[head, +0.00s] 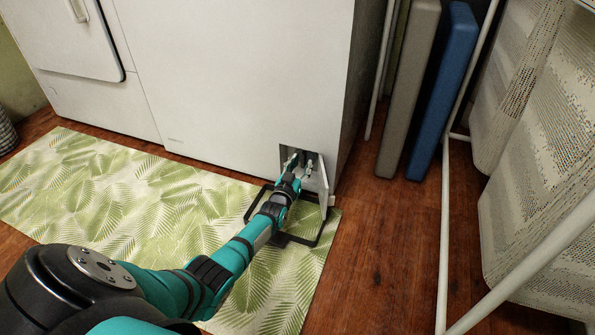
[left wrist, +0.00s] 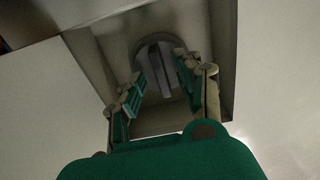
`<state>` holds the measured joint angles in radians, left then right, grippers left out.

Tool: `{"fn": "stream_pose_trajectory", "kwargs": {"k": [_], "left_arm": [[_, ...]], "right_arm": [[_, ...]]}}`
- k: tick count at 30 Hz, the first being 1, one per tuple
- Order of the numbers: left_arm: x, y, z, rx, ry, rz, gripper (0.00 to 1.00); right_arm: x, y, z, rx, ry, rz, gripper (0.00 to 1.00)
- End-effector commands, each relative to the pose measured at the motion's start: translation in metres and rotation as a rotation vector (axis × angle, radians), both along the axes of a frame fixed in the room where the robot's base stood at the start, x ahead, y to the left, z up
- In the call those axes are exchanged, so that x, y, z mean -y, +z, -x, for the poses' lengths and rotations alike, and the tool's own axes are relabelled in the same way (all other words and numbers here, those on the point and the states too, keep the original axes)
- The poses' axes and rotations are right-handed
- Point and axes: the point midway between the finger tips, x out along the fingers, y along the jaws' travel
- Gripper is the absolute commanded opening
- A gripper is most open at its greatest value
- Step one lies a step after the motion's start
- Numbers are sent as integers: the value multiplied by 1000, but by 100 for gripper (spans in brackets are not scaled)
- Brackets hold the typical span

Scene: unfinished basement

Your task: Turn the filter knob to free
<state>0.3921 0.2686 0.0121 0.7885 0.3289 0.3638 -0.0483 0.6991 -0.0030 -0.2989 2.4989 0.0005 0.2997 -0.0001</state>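The filter knob (left wrist: 158,66) is a round grey disc with a raised bar grip, inside a recess low on the white machine's front. In the left wrist view the bar stands nearly upright in the picture. My left gripper (left wrist: 157,82) is open, its two green-padded fingers on either side of the bar, with visible gaps to it. In the head view the left gripper (head: 298,162) reaches into the recess and mostly hides the knob. The filter flap (head: 317,184) hangs open on the right of the recess. My right gripper is not in view.
The white machine (head: 235,70) stands on a wooden floor (head: 375,245) beside another white appliance (head: 60,45). A dark-rimmed tray (head: 321,232) lies on the leaf-pattern rug (head: 130,200) under my arm. Grey and blue panels (head: 441,90) and a white rack (head: 446,200) stand at right.

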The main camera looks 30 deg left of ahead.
Motion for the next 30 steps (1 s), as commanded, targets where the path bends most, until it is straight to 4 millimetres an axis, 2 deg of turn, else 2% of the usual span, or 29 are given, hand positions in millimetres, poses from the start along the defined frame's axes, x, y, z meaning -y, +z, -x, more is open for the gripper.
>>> {"fn": "stream_pose_trajectory", "kwargs": {"k": [15, 20, 30], "left_arm": [[15, -1, 61, -1, 0, 0, 35], [16, 0, 68, -1, 1, 0, 35], [16, 0, 68, -2, 0, 0, 35]], "right_arm": [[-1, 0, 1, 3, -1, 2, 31], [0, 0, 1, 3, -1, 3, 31], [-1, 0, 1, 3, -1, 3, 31]]}}
